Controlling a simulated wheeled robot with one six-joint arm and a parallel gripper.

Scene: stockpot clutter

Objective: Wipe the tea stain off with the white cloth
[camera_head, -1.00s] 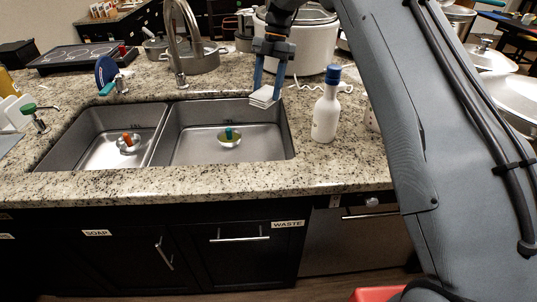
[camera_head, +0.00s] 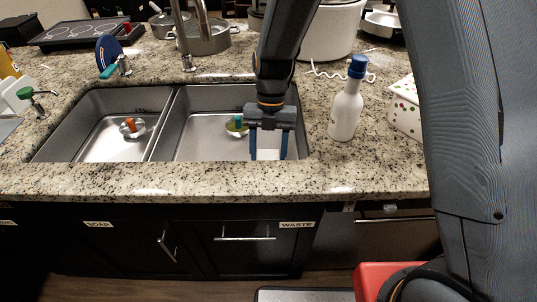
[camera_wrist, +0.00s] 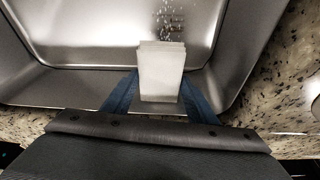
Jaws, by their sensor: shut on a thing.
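My gripper (camera_head: 268,154) is shut on the white cloth (camera_wrist: 161,72), a folded pale block held between the blue fingers. In the head view the cloth shows only as a light patch between the fingers. In that view they stand at the front right part of the right sink basin (camera_head: 195,125). In the wrist view the cloth is in front of the basin's metal wall and floor; I cannot tell if it touches anything. I cannot make out a tea stain in either view. Pale specks show on the basin floor beyond the cloth.
A white bottle with a blue cap (camera_head: 345,112) stands right of the sink, beside a dotted white box (camera_head: 405,108). A faucet (camera_head: 184,40) rises behind the basins. Small objects sit at both drains. The front counter strip (camera_head: 150,182) is clear.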

